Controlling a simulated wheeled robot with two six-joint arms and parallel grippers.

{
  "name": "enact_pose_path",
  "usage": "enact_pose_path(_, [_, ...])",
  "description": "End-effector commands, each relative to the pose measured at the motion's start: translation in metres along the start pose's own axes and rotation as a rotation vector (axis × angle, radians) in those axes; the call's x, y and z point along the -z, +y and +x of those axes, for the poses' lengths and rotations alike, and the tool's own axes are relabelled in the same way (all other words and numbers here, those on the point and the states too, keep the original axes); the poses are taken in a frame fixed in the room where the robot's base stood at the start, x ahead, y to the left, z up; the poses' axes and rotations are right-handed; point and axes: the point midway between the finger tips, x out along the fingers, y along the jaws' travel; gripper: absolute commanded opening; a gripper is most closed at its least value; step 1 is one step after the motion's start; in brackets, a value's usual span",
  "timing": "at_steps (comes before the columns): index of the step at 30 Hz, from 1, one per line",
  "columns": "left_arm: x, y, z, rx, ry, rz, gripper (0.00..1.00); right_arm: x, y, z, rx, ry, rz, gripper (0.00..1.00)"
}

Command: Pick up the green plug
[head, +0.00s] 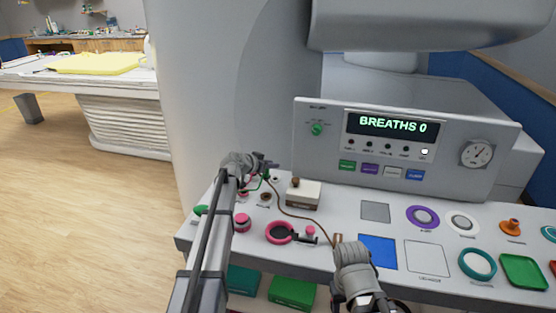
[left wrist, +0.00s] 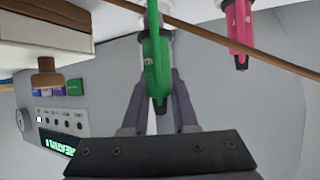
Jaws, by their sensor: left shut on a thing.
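The green plug (left wrist: 156,55) shows in the left wrist view, between the two fingers of my left gripper (left wrist: 160,85), which are shut on it. A green cord loops along the plug. Its far end meets a pale socket at the top of that view. In the head view my left gripper (head: 264,165) is at the back left of the console, and the plug is small and mostly hidden there. My right gripper (head: 355,265) is over the front of the console near the blue square, and its fingers cannot be made out.
A pink plug (left wrist: 239,35) is beside the green one, and a brown cable (left wrist: 235,40) crosses close by. A white box with a brown knob (head: 303,194) stands right of my left gripper. The monitor panel (head: 383,160) reads BREATHS 0. Rings and coloured pads lie right.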

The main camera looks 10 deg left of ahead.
Motion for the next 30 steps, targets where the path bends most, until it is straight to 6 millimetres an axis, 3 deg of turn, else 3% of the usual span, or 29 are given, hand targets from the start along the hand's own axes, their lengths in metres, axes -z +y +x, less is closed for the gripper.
enact_pose_path(1, [-0.01,0.002,-0.018,0.003,0.001,-0.001,0.0,0.0,0.0,0.0,0.0,0.0,0.0,0.5])
enact_pose_path(3, [-0.019,0.003,-0.035,0.003,0.0,-0.002,0.0,0.0,0.0,0.0,0.0,0.0,0.0,0.5])
enact_pose_path(12, [-0.049,0.001,-0.09,0.002,0.001,-0.002,0.0,0.0,0.0,0.0,0.0,0.0,0.0,0.5])
enact_pose_path(21, [-0.06,0.0,-0.11,0.001,0.0,0.0,0.0,0.0,0.0,0.0,0.0,0.0,0.0,0.5])
enact_pose_path(30, [-0.056,-0.006,-0.117,0.012,0.0,-0.006,0.0,0.0,0.001,-0.007,0.0,0.0,0.0,0.5])
